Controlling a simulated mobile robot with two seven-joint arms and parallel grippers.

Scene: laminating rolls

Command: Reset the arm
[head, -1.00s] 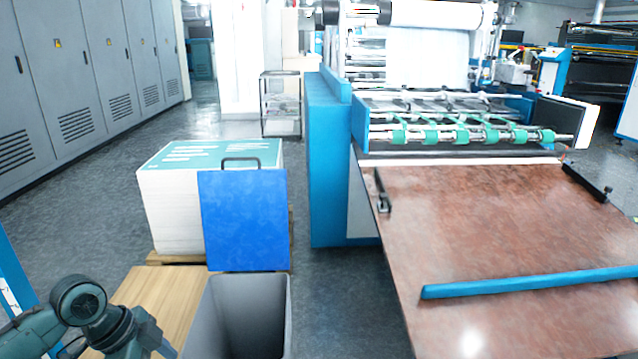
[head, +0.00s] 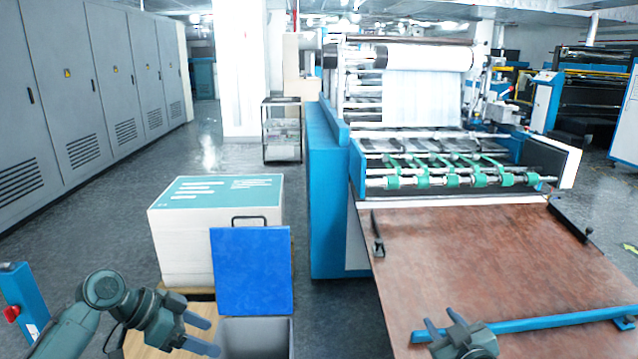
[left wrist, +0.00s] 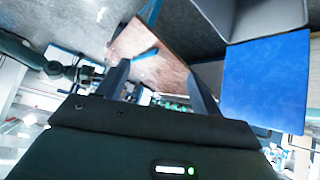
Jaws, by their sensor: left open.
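My left gripper (head: 208,336) is at the lower left in the head view, with its two fingers apart and nothing between them. It is beside the grey bin (head: 258,338) with the raised blue lid (head: 252,275). In the left wrist view its fingers (left wrist: 158,70) are spread and empty. My right gripper (head: 444,321) is at the bottom edge in the head view, in front of the brown table's near part. Its fingertips are apart with nothing seen between them.
A brown feed table (head: 480,260) with a blue bar (head: 560,321) across it adjoins the laminating machine (head: 430,150). A white stack of sheets (head: 180,245) with a green top stands behind the bin. Grey cabinets (head: 60,110) line the left. The floor between is clear.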

